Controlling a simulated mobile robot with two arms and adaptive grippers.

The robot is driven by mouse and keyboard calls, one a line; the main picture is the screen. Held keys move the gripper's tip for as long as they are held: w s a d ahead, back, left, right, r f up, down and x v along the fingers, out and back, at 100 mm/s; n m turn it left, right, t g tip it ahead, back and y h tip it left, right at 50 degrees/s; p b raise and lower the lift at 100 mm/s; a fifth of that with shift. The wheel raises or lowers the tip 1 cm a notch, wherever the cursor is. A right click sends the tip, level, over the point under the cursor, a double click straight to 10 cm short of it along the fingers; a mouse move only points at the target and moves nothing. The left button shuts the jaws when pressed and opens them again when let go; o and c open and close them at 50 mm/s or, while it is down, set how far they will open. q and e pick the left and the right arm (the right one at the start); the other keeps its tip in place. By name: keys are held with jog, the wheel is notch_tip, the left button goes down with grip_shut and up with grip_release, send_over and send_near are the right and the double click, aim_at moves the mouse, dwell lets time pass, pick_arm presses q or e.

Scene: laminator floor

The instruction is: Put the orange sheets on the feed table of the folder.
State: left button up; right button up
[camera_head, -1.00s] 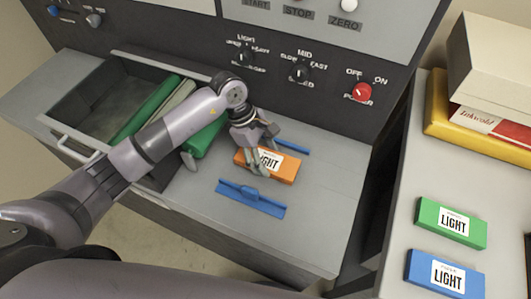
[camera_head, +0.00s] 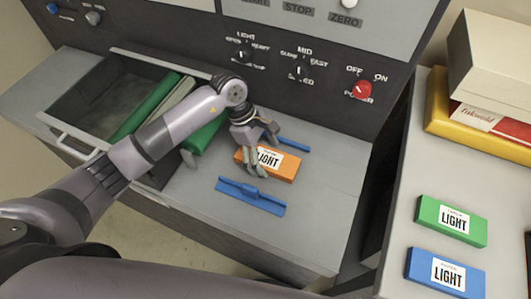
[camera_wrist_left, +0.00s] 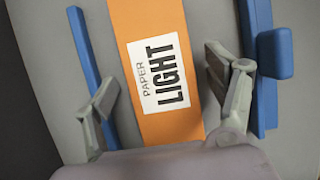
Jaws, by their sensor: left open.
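The orange pack of sheets (camera_head: 284,167), with a white "LIGHT" label, lies flat on the grey feed table (camera_head: 320,205) between two blue guides. My left gripper (camera_head: 260,157) is over the left end of the pack. In the left wrist view the gripper (camera_wrist_left: 162,90) is open, with one finger on each side of the orange pack (camera_wrist_left: 175,125). Gaps show between the fingers and the pack. The near blue guide (camera_head: 250,197) and the far blue guide (camera_head: 293,146) lie along its sides. The pack's left end is partly hidden. My right gripper is not in view.
Left of the table is an open bin (camera_head: 98,100) with green rollers. The control panel with a red power knob (camera_head: 362,90) rises behind. On the right surface lie a green pack (camera_head: 425,213), a blue pack (camera_head: 420,266) and stacked boxes (camera_head: 505,60).

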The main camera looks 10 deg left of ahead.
pick_arm(q)
jog(key=shift+r, duration=0.2)
jog(key=shift+w+a+r, duration=0.15)
jog(key=shift+a+r, duration=0.05)
jog(key=shift+r, duration=0.1)
jog(key=b+v, duration=0.2)
jog(key=v, duration=0.9)
jog(key=shift+b, duration=0.35)
